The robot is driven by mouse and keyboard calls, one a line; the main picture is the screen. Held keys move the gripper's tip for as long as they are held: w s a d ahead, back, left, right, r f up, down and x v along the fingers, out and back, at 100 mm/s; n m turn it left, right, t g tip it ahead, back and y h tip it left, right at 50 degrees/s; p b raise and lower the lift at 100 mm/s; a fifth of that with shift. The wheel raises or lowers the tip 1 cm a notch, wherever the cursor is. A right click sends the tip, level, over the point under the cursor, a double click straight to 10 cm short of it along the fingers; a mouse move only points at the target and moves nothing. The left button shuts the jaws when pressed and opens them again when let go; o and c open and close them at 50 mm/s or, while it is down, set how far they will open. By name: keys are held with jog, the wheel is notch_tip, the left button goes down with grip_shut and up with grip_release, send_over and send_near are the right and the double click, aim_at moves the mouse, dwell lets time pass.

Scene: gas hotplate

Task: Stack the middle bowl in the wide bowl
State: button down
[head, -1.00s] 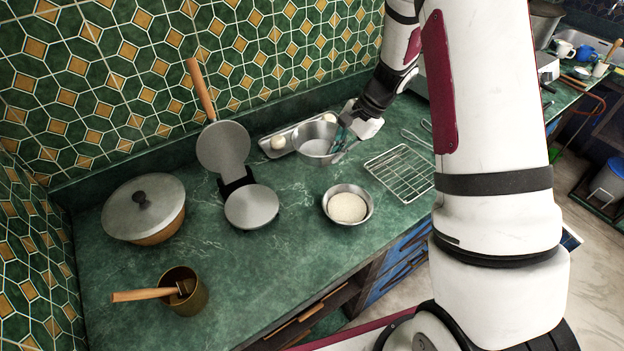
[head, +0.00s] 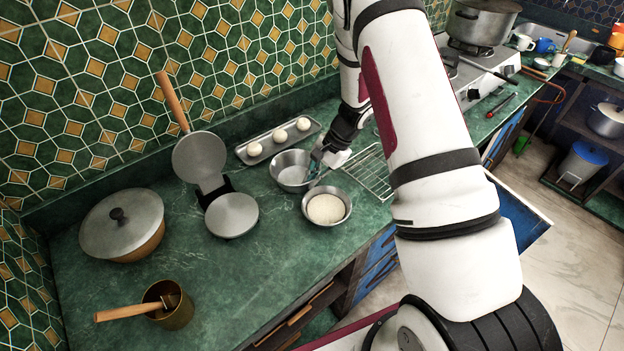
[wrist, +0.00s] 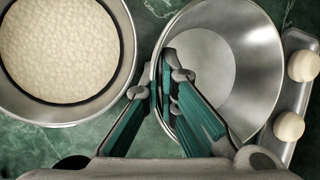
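A shiny empty metal bowl (head: 287,177) sits near the back of the green counter, in front of a tray. It fills the upper right of the wrist view (wrist: 245,70). I cannot tell whether a second bowl lies nested beneath it. A second metal bowl (head: 335,219), holding a pale grainy filling, stands to its front right and shows at upper left in the wrist view (wrist: 125,95). My gripper (wrist: 160,84) straddles the near rim of the empty bowl, one finger inside, one outside, with a visible gap between the tips. It also shows in the head view (head: 315,165).
The tray (head: 242,158) holds three pale balls behind the bowls. A wire rack (head: 372,178) lies to the right. An open round press (head: 232,215), a lidded pot (head: 122,220) and a brass pot (head: 172,308) stand left. The front middle counter is clear.

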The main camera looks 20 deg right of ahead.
jog(key=shift+f, duration=0.2)
jog(key=c, duration=2.1)
grip_release()
